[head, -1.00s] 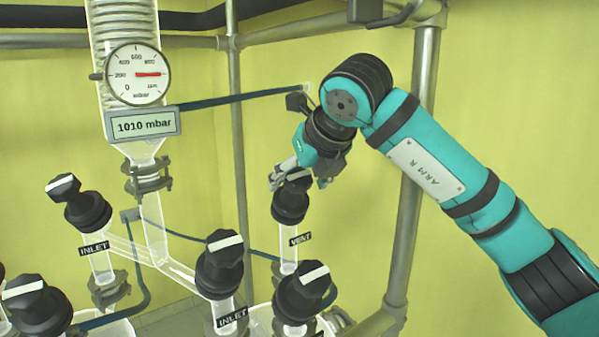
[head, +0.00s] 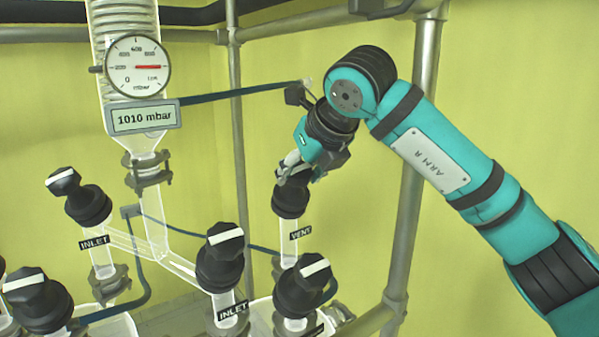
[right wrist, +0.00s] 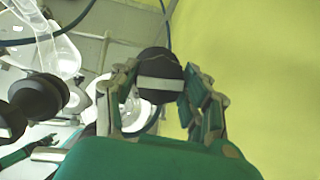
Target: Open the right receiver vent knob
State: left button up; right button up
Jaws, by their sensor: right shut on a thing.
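The right receiver vent knob (right wrist: 160,68) is black with a white bar and sits between the fingers of my right gripper (right wrist: 158,92) in the right wrist view. The white bar lies nearly level across that picture. In the head view my right gripper (head: 293,172) is on top of the black valve body (head: 291,199) labelled VENT. It is shut on the knob, whose top is mostly hidden there by the fingers. The valve stands upright on its glass neck. My left gripper is not in view.
Black INLET valves (head: 220,262) and (head: 88,203) stand left of the vent, with another black valve (head: 300,292) close in front. A pressure gauge (head: 138,68) and a 1010 mbar display (head: 143,117) are at upper left. A metal frame post (head: 412,165) stands at the right.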

aim_at(300, 168)
jog(key=n+y, duration=0.1)
jog(key=n, duration=0.3)
jog(key=shift+g, duration=0.4)
jog(key=n, duration=0.4)
jog(key=shift+n+g+y+p, duration=0.3)
jog(key=shift+g+p, duration=0.1)
jog(key=shift+n, duration=0.3)
jog(key=o, duration=1.2)
jog(key=shift+r, duration=0.1)
jog(key=v, duration=0.5)
jog(key=shift+r, duration=0.15)
jog(key=s+d, duration=0.8)
jog(key=s, duration=0.1)
